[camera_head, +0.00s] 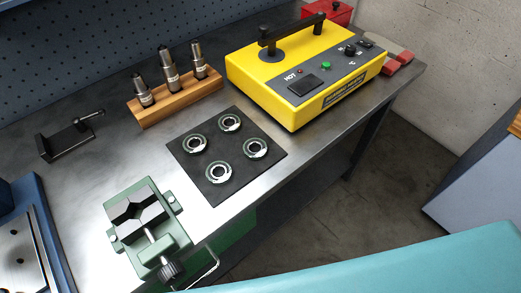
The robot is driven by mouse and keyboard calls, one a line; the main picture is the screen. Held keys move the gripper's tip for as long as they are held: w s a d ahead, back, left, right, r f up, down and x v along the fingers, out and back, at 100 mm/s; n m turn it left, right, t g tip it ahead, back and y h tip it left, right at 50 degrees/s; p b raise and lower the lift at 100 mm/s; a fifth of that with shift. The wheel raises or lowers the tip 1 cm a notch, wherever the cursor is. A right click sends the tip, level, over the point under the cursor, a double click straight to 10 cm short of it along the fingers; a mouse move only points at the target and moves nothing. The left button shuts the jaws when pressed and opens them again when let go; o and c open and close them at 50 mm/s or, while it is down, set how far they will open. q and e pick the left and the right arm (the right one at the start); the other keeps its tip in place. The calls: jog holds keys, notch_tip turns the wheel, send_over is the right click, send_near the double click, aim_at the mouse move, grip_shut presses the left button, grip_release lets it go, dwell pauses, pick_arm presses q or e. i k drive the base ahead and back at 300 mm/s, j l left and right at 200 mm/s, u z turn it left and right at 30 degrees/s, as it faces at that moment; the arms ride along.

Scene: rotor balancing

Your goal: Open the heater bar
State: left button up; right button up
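The yellow heater (262,88) stands on the far right part of the metal workbench. Its black heater bar (292,29) lies across the top, from a post on a round black base at the left to the back right. The sloped grey front panel (309,82) carries a green button, a red light, a dark display and a black knob. Neither of my grippers is in view.
Several bearing rings lie on a black mat (208,198). Left are a wooden block (180,104) with metal tools, a black bracket (66,144) and a green vise (158,265). A red box (341,14) and red-and-tan items (396,62) adjoin the heater. The bench edge (318,144) is clear.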

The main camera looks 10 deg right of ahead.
aim_at(266, 40)
jog(key=k+l, duration=0.1)
jog(key=l, duration=0.35)
jog(key=k+l+z, duration=0.1)
jog(key=l, duration=0.35)
jog(key=k+l, duration=0.1)
jog(key=l, duration=0.35)
